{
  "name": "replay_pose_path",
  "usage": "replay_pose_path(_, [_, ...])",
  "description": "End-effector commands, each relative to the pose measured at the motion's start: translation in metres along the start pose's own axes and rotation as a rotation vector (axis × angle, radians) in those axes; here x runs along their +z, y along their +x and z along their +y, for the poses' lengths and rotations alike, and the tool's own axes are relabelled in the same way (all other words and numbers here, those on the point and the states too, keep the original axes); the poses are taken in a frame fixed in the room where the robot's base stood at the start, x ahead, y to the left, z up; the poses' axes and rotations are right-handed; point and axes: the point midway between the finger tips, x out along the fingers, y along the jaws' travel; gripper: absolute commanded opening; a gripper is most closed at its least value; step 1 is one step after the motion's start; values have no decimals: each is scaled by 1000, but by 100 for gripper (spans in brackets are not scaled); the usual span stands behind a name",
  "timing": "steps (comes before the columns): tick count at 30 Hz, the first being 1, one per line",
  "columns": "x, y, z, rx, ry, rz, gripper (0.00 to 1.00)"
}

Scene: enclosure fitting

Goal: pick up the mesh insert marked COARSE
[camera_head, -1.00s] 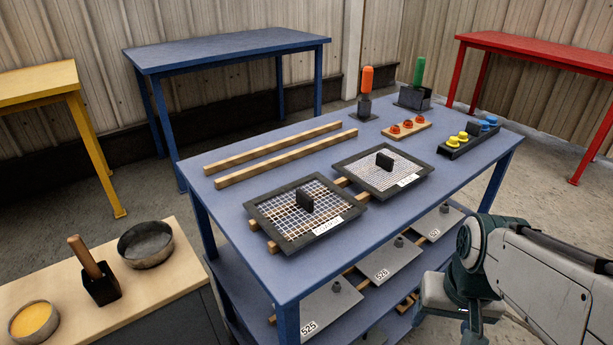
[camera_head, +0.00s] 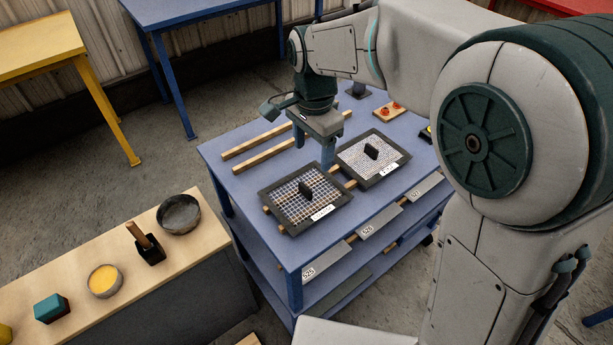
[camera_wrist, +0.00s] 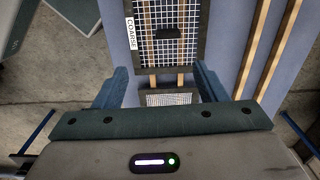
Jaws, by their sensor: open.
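The COARSE mesh insert (camera_head: 288,207) is a dark square frame with a wide grid and an upright black handle (camera_head: 306,189). It lies on wooden rails at the left of the blue table. The wrist view shows this insert (camera_wrist: 150,58) at the top, its white label reading COARSE along its left side. A finer mesh insert (camera_head: 352,160) lies to its right; part of it shows between my fingers in the wrist view (camera_wrist: 165,98). My gripper (camera_head: 328,158) is open and empty. It points down above the table, behind the gap between the two inserts, apart from the COARSE handle.
Two loose wooden bars (camera_head: 262,150) lie at the back of the blue table (camera_head: 237,180). A block with red knobs (camera_head: 389,109) stands at the far right. A bench (camera_head: 130,290) with bowls is at left.

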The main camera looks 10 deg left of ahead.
Motion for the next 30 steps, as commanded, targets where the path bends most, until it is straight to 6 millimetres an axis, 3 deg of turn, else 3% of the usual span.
replay_pose_path(1, [5,-9,-6,3,10,1,65])
replay_pose_path(5, [10,-7,-13,8,33,2,65])
replay_pose_path(16, [10,59,-12,11,36,2,65])
replay_pose_path(25, [9,84,-13,9,34,3,65])
replay_pose_path(30, [7,108,-14,10,36,3,65])
